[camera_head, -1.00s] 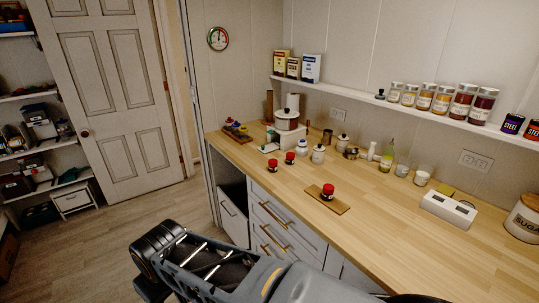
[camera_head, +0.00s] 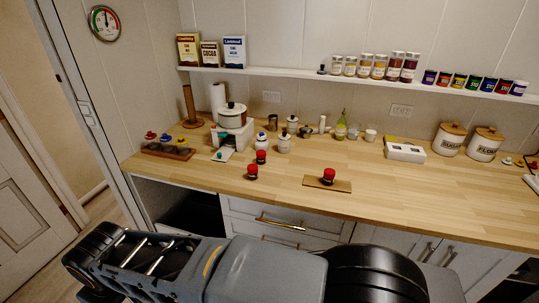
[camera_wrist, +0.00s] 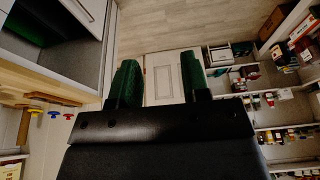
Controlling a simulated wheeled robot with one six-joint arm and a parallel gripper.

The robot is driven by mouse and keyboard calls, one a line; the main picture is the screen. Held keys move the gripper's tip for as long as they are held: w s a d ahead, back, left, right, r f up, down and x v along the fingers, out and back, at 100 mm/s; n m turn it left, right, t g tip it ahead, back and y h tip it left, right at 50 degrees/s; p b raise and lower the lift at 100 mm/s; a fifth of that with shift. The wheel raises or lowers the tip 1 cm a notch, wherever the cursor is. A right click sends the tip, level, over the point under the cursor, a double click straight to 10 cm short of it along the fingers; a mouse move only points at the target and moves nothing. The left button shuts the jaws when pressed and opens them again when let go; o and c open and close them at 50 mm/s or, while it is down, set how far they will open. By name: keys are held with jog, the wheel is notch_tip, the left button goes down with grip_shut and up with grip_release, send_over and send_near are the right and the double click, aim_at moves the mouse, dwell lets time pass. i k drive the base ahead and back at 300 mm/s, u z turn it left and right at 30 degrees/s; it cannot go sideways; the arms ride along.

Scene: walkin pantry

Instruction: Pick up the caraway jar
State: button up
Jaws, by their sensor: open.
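My arm lies low before the counter.
A white pot (camera_head: 232,115), white canisters and a white box (camera_head: 405,150) stand along the counter's back. A wall shelf (camera_head: 290,76) holds spice jars and boxes. A rack with coloured knobs (camera_head: 168,150) is at the left end. The counter's front right is clear.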

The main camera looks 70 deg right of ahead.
aim_at(261, 154)
jog(key=z, duration=1.05)
jog(key=i, duration=0.95)
jog(key=z, duration=1)
